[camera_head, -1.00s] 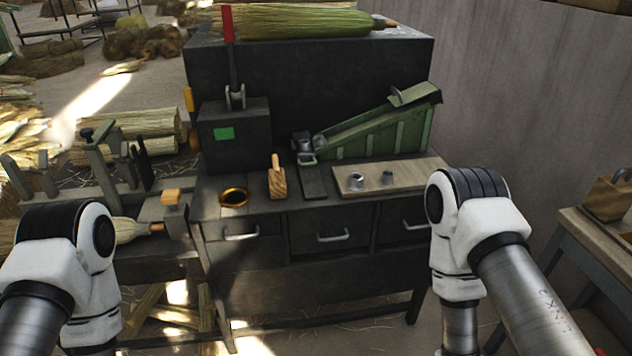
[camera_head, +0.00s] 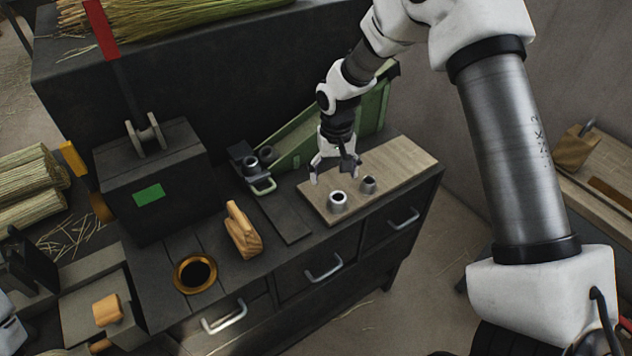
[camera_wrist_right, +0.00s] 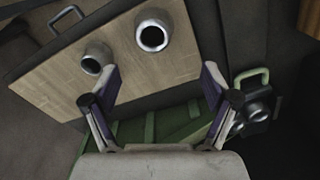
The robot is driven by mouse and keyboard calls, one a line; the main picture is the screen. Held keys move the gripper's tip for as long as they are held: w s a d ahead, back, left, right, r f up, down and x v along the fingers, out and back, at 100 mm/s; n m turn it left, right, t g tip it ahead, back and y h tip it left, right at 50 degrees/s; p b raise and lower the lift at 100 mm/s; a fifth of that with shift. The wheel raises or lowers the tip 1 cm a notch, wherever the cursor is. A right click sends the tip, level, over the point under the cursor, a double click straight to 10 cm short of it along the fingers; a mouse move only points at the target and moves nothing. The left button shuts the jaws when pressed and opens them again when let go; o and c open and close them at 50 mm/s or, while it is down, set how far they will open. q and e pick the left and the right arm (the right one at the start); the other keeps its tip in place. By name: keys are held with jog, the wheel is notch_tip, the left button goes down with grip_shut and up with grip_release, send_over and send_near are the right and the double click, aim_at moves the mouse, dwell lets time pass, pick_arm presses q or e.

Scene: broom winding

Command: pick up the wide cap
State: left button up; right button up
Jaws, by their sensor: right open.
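The wide cap (camera_head: 338,202), a short grey metal ring with a dark opening, stands on the light wooden board (camera_head: 405,165). It also shows in the right wrist view (camera_wrist_right: 153,37), beyond the fingertips. A narrower grey cap (camera_head: 368,185) stands beside it on the board, and it shows in the wrist view (camera_wrist_right: 95,58) too. My right gripper (camera_head: 335,174) is open and empty, with its fingers pointing down above the board, just behind the wide cap and apart from it. My left gripper is out of view; only a bit of white arm shows at the left edge.
A green sloped chute (camera_head: 300,140) with metal pieces at its low end stands behind the board. A wooden-handled block (camera_head: 242,230), a brass ring (camera_head: 195,274) and a dark box with a green label (camera_head: 149,194) are to the left.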

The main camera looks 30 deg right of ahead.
aim_at(338, 198)
jog(key=s+f, duration=0.1)
jog(key=f, duration=0.1)
jog(key=s+f+p, duration=0.1)
jog(key=shift+s+d+f, duration=0.1)
jog(key=shift+s+d, duration=0.2)
jog(key=f, duration=0.3)
jog(key=shift+w+a+f+p, duration=0.1)
jog(key=shift+w+a+p, duration=0.15)
jog(key=shift+w+p, duration=0.05)
jog(key=shift+w+f, duration=0.15)
jog(key=shift+f, duration=0.2)
jog(key=shift+d, duration=0.1)
jog(key=shift+s+r, duration=0.1)
jog(key=shift+s, duration=0.15)
jog(key=c, duration=0.6)
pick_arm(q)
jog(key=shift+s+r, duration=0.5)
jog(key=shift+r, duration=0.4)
pick_arm(e)
jog(key=shift+w, duration=0.1)
jog(key=c, duration=0.3)
